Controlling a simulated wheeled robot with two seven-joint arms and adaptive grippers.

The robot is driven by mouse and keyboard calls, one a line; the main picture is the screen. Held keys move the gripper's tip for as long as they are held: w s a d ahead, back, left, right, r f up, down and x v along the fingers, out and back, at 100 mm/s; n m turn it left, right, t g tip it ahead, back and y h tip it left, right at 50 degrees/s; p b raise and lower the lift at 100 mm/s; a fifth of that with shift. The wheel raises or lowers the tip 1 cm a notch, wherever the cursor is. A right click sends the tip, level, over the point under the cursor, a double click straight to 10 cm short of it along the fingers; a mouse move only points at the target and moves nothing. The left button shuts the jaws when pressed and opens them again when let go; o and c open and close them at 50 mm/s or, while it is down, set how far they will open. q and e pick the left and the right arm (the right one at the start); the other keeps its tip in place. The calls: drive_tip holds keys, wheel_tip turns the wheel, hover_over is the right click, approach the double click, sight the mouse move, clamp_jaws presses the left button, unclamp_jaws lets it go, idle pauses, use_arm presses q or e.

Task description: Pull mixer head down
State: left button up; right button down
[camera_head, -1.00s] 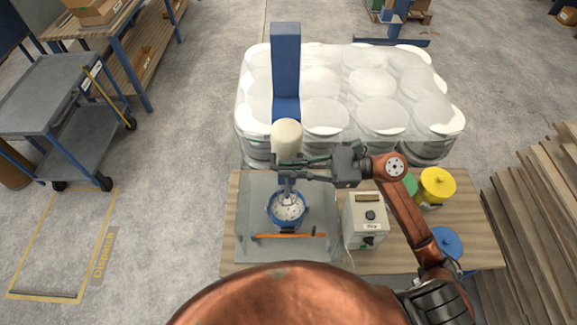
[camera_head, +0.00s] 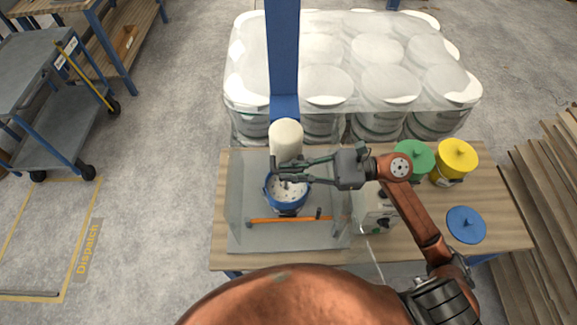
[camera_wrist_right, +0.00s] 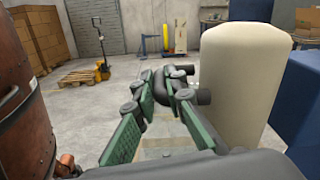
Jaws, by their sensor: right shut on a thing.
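The mixer head (camera_head: 286,140) is a cream cylinder on a blue column (camera_head: 284,50), with a dark handle at its side. It also shows as a large cream cylinder in the right wrist view (camera_wrist_right: 240,85). Below it stands a blue bowl (camera_head: 286,203) with whitish contents; its rear part is hidden by my gripper and the head. My right gripper (camera_head: 280,171) reaches in from the right, just above the bowl. In the wrist view its green-padded fingers (camera_wrist_right: 165,88) are shut on the dark bent handle (camera_wrist_right: 203,97) beside the head. My left gripper is out of view.
An orange bar (camera_head: 285,220) lies before the bowl on the grey plate (camera_head: 255,240), with clear panels beside it. A control box (camera_head: 378,218) and green (camera_head: 415,158), yellow (camera_head: 456,158) and blue (camera_head: 466,224) lidded pots stand right. Wrapped white buckets (camera_head: 385,85) stand behind.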

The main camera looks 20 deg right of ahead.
drive_tip(key=shift+f, duration=0.4)
drive_tip(key=c, duration=2)
unclamp_jaws()
drive_tip(key=shift+r, duration=0.1)
drive_tip(key=shift+o, duration=0.2)
drive_tip(key=shift+d, duration=0.1)
drive_tip(key=v, duration=1.2)
